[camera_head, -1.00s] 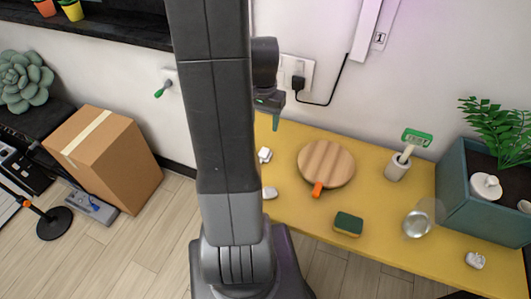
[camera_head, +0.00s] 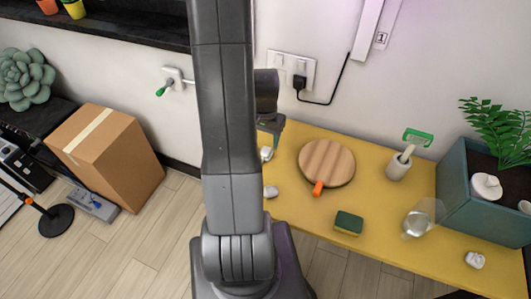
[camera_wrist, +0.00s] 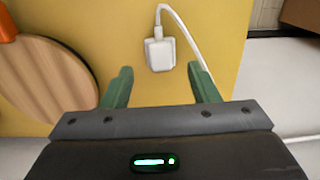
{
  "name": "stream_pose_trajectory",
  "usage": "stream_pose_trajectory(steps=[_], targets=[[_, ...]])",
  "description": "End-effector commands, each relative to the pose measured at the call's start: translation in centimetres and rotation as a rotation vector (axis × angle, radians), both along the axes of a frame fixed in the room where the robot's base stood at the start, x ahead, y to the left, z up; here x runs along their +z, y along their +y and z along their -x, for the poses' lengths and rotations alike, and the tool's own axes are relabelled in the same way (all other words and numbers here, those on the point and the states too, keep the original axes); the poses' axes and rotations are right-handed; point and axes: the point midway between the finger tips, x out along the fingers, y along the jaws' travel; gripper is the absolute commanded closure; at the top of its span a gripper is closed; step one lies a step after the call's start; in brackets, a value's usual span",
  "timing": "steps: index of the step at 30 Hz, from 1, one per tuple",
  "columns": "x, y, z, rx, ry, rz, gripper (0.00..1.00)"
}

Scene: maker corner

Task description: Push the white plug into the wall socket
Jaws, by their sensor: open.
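The white plug (camera_wrist: 159,54) lies on the yellow table top with its white cable curving away; part of it shows in the head view (camera_head: 266,154). My gripper (camera_wrist: 160,80) is open and empty, with its green fingers on either side of the space just short of the plug. In the head view my gripper (camera_head: 271,125) is low above the table's back left, by the plug. The white wall socket plate (camera_head: 283,62) is on the wall above.
A round wooden board (camera_head: 327,162) with an orange handle lies right of the plug. A sponge (camera_head: 348,222), a cup with a green brush (camera_head: 398,166), a glass (camera_head: 418,221) and a blue planter (camera_head: 455,200) stand farther right. A black cable (camera_head: 335,88) hangs beside the socket.

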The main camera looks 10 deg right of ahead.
Motion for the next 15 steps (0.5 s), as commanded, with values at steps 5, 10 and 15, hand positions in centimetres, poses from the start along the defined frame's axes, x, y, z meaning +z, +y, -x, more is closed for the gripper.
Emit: stream_pose_trajectory(steps=[5,10,15], targets=[[-0.2,0.0,0.0,0.0,0.001,0.0,0.45],[-1.7,-0.1,-0.1,0.0,0.005,-0.001,0.45],[-3.6,-0.2,-0.3,0.0,0.004,-0.001,0.45]])
